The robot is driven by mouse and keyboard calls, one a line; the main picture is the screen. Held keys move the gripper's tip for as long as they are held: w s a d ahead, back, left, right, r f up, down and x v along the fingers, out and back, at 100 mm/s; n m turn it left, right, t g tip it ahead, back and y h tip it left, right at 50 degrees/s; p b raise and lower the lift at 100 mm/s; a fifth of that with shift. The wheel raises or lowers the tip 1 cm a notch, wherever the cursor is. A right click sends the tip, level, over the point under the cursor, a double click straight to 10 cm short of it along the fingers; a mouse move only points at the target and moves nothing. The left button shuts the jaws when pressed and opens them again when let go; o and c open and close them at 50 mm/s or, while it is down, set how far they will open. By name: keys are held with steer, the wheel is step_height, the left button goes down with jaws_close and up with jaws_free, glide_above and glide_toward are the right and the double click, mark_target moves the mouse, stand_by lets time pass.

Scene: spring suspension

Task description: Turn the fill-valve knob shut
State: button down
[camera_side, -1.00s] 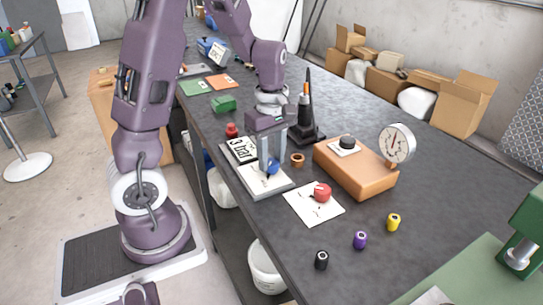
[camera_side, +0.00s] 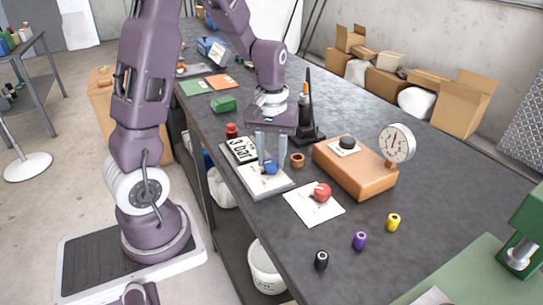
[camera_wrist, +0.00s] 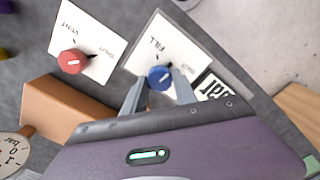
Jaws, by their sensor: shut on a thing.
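The blue fill-valve knob (camera_side: 271,168) stands on a white card marked FILL on a grey plate (camera_side: 285,188). In the wrist view the knob (camera_wrist: 160,77) shows a white line on its top, and small print is on the card's far edge. My gripper (camera_side: 272,158) is down at the knob, one finger on each side, and shut on it. In the wrist view my gripper (camera_wrist: 158,82) has the knob between its fingertips. Whether both fingertips touch it is hard to see.
A red knob (camera_side: 322,192) sits on a VENT card to the right. A "3 bar" card (camera_side: 240,150), a copper ring (camera_side: 297,160) and a black stand (camera_side: 306,120) are close by.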

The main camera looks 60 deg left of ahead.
mark_target(271, 162)
steer(key=m, duration=0.7)
stand_by(0.6)
steer(key=c, duration=1)
jaws_free()
steer(key=shift+r, duration=0.1)
step_height(271, 162, up, 7)
steer(key=s+d+r+m+t, duration=0.3)
steer(key=s+d+r+t, duration=0.2)
steer(key=s+d, duration=0.8)
step_height(271, 162, up, 2)
steer(key=shift+s+r+t, duration=0.15)
steer(key=shift+s+t, duration=0.15)
steer(key=shift+s, duration=0.2)
